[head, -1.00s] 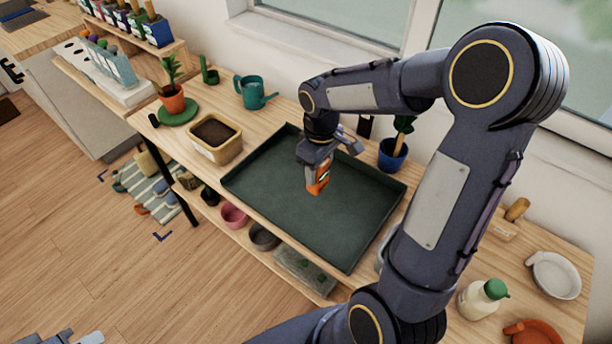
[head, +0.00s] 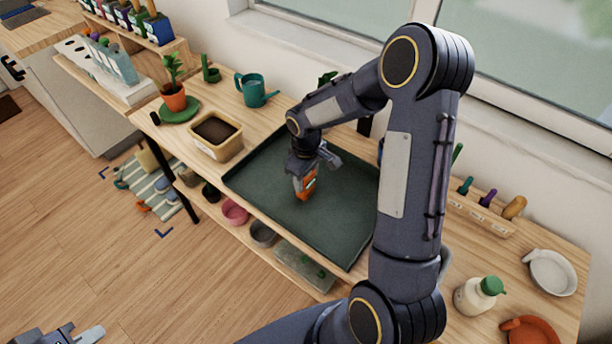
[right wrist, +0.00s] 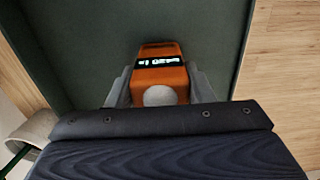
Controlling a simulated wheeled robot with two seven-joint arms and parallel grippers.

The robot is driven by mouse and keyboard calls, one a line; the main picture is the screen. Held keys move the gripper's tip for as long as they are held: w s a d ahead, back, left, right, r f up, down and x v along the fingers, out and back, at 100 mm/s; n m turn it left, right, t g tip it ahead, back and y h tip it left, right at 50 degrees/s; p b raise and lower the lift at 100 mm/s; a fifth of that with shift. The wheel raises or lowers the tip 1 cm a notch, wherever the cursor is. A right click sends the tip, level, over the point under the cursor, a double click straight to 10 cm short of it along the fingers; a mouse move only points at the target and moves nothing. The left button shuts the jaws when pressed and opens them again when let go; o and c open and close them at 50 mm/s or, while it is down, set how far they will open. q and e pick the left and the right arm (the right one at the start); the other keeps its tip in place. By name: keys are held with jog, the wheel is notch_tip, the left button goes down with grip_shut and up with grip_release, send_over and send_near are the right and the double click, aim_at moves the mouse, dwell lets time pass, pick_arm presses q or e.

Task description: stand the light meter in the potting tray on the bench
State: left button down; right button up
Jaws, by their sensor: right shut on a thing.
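The orange light meter (head: 306,187) with a dark, white-marked face is upright between the fingers of my right gripper (head: 308,176). It also shows in the right wrist view (right wrist: 160,78), where the fingers close on it from both sides and a pale round dome faces the camera.
A soil-filled tan pot (head: 216,148), a teal watering can (head: 254,91) and a potted plant (head: 173,97) stand left of and behind the tray. A bottle (head: 478,296) and a white dish (head: 551,272) stand at the right. The tray floor around the meter is clear.

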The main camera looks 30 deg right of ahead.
jog(key=shift+f, duration=0.25)
jog(key=o, duration=1.1)
jog(key=shift+r, duration=0.1)
jog(key=shift+c, duration=0.2)
notch_tip(320, 180, up, 12)
jog(key=shift+r+b, duration=0.1)
jog(key=shift+b, duration=0.2)
jog(key=s+a+r+m+t+y, duration=0.1)
jog(key=s+a+r+m+t, duration=0.1)
jog(key=s, duration=0.5)
jog(key=s+a+r+m+t+y, duration=0.1)
jog(key=s+a+r+m, duration=0.1)
jog(key=s, duration=0.5)
jog(key=s+a+r+m+t+y, duration=0.1)
jog(key=s+a+r+m+t, duration=0.1)
jog(key=s, duration=0.6)
jog(key=shift+a+t+y, duration=0.3)
jog(key=shift+a+y, duration=0.1)
jog(key=shift+a, duration=0.25)
